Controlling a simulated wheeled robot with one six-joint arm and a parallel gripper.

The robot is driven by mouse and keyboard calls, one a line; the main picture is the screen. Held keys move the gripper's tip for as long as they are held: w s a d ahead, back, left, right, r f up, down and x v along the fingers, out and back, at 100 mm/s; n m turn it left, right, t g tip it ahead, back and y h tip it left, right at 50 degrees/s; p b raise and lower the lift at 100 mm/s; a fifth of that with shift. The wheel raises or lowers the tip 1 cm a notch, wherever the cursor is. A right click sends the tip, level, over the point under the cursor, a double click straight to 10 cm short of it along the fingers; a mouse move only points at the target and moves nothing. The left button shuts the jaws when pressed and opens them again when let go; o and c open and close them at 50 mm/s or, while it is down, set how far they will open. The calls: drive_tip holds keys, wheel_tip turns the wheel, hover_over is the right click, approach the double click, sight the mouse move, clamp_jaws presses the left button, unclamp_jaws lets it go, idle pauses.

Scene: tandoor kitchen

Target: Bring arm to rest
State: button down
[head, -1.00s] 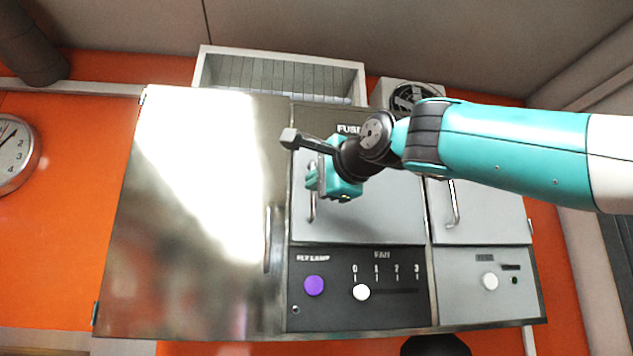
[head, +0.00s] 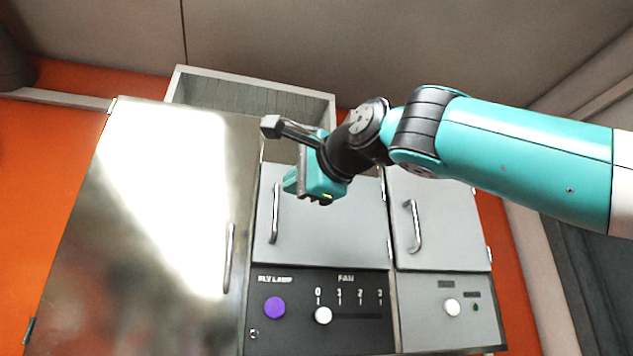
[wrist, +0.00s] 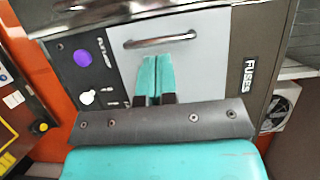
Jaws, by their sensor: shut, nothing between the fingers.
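My gripper (head: 296,184) is in front of the wall cabinet, before the upper part of the grey fuse door (head: 335,235). Its teal fingers (wrist: 155,75) are together and empty in the wrist view. My teal arm reaches in from the right of the head view. In the wrist view the fingertips lie in front of the fuse door's face, close below its bar handle (wrist: 160,40) in the picture. I cannot tell how far they are from the door. The arm hides the top of the fuse door in the head view.
A shiny steel door (head: 150,220) fills the left of the cabinet. Below the fuse door are a purple button (head: 275,308) and a white fan knob (head: 323,316) at 0. A smaller grey door (head: 440,230) is at right. An open-topped box (head: 250,105) sits above.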

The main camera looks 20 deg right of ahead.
drive_tip(key=b+v, duration=0.1)
drive_tip(key=v, duration=0.6)
drive_tip(key=w+a+f+n+g+b, duration=0.1)
drive_tip(key=a+f+n+g+b, duration=0.2)
drive_tip(key=f, duration=0.9)
drive_tip(key=w+a+f+n+g+b, duration=0.15)
drive_tip(key=f+n, duration=0.35)
drive_tip(key=f, duration=0.6)
drive_tip(key=w+a+f+n+g+b, duration=0.15)
drive_tip(key=f+n+g, duration=0.25)
drive_tip(key=f, duration=0.8)
drive_tip(key=s+d+f+n+g+b, duration=0.1)
drive_tip(key=s+f+n+g+b, duration=0.1)
drive_tip(key=s+f, duration=0.4)
drive_tip(key=s+d+f+n+g+b, duration=0.1)
drive_tip(key=s+f+n+g, duration=0.3)
drive_tip(key=f, duration=1.1)
drive_tip(key=s+d+f+n+g+b, duration=0.1)
drive_tip(key=s+f+n+g+b, duration=0.1)
drive_tip(key=s+f, duration=0.7)
drive_tip(key=shift+f+n+g+h+b, duration=0.35)
drive_tip(key=shift+f+n+g+h, duration=0.1)
drive_tip(key=shift+f+n, duration=0.4)
drive_tip(key=shift+s+r, duration=0.1)
drive_tip(key=shift+r, duration=0.05)
